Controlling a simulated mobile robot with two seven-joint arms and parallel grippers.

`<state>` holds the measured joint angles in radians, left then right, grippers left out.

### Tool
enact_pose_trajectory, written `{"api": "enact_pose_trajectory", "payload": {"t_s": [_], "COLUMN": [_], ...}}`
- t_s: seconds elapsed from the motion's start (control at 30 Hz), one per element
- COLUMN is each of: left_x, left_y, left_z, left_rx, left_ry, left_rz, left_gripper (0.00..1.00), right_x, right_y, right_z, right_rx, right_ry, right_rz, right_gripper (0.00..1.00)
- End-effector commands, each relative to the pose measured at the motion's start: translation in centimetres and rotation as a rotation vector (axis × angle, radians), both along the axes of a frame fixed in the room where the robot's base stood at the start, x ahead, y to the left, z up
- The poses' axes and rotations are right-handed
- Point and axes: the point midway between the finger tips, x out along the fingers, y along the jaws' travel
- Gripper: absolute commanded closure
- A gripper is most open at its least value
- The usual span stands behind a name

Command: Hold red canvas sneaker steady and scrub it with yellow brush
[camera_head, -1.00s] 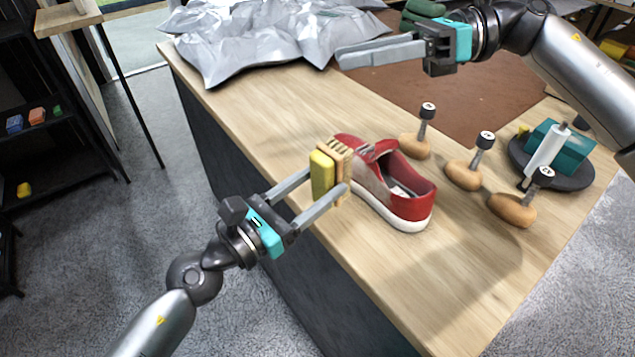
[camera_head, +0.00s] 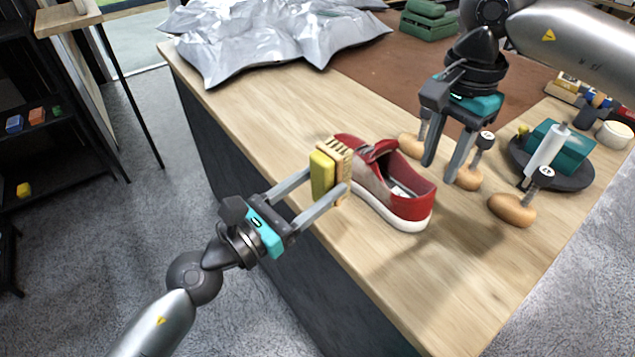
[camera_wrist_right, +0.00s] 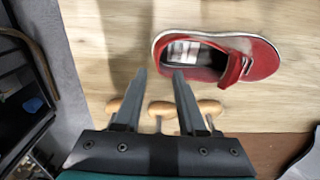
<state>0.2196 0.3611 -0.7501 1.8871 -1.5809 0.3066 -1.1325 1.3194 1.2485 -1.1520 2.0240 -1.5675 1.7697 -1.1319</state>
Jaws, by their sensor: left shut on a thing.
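The red canvas sneaker (camera_head: 412,205) with a white sole stands on the wooden tabletop. The yellow brush (camera_head: 323,174), with a wooden bristle side, is held in my left gripper (camera_head: 328,182) at the table's front edge, close to the sneaker's left side; I cannot tell if the bristles touch it. My right gripper (camera_head: 443,172) points down, open and empty, above and just beyond the sneaker. In the right wrist view the sneaker (camera_wrist_right: 262,62) lies past the fingertips of my right gripper (camera_wrist_right: 160,75), its opening nearest to them.
Several wooden-based pegs stand behind the sneaker, one at the right (camera_head: 512,209). A dark round tray (camera_head: 575,182) bears a teal block (camera_head: 562,150) and a white roll. The front right tabletop is clear.

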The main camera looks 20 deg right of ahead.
Motion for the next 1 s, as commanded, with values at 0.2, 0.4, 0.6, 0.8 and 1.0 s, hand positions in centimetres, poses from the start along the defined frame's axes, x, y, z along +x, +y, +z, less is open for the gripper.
{"api": "enact_pose_trajectory", "payload": {"t_s": [0.2,0.4,0.6,0.8,1.0], "left_x": [0.0,0.0,0.0,0.0,0.0], "left_y": [0.0,0.0,0.0,0.0,0.0], "left_z": [0.0,0.0,0.0,0.1,0.0], "left_rx": [-0.001,-0.001,-0.001,-0.001,-0.001], "left_ry": [0.0,0.0,0.0,0.0,0.0], "left_rz": [0.0,0.0,0.0,0.0,0.0], "left_gripper": [0.85,0.85,0.85,0.85,0.85], "right_x": [-0.1,-0.1,-0.1,0.0,0.0], "right_y": [0.0,0.1,0.1,0.1,0.1], "right_z": [-3.2,-6.2,-8.1,-8.9,-8.9], "right_rx": [0.002,0.003,0.005,0.005,0.005], "right_ry": [0.005,0.005,0.004,0.001,0.001], "right_rz": [0.0,-0.001,-0.001,-0.001,-0.001], "right_gripper": [0.6,0.6,0.6,0.6,0.6]}}
